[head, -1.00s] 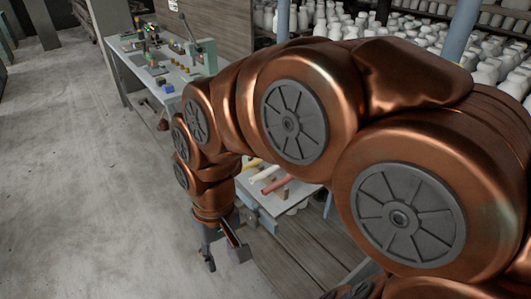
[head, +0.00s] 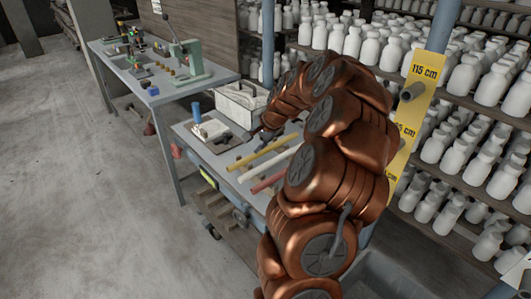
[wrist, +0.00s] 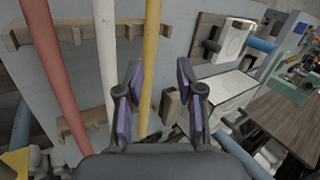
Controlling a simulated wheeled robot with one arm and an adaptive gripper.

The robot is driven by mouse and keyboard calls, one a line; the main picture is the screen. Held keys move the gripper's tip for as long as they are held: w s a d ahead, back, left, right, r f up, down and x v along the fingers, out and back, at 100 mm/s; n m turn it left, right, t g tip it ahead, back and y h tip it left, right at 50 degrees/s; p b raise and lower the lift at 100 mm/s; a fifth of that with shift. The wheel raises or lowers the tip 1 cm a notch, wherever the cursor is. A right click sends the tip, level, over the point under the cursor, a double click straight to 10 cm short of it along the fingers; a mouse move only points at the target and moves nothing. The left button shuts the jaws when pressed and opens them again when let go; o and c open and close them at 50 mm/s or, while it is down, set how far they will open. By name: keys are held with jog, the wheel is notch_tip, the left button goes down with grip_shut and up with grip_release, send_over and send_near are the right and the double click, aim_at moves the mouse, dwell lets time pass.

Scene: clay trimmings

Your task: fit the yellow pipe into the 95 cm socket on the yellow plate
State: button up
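The yellow pipe (head: 262,153) lies on the grey cart top, with white and red pipes beside it. In the wrist view the yellow pipe (wrist: 152,45) passes between the two fingers, nearer the left one. My gripper (wrist: 160,68) is open and empty; its height above the pipe is hard to judge. A lower label, partly hidden by my arm, ends in "5 cm"; no socket shows there.
The white pipe (wrist: 105,60) and red pipe (wrist: 48,70) lie across wooden rests (wrist: 75,32). A pale box (head: 240,105) stands behind the pipes. A workbench (head: 170,88) with a green press is at the back left. Shelves of white bottles line the right. The left floor is clear.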

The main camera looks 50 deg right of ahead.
jog(key=m+h, duration=0.1)
jog(key=m, duration=0.1)
send_near(264, 150)
jog(key=shift+w+a+f, duration=0.1)
jog(key=shift+f, duration=0.75)
jog(key=shift+w+p+x, duration=0.2)
jog(key=shift+p+x, duration=0.55)
jog(key=shift+x, duration=1.2)
jog(key=shift+p+x, duration=0.45)
jog(key=shift+x, duration=1.2)
jog(key=shift+w, duration=0.1)
grip_shut()
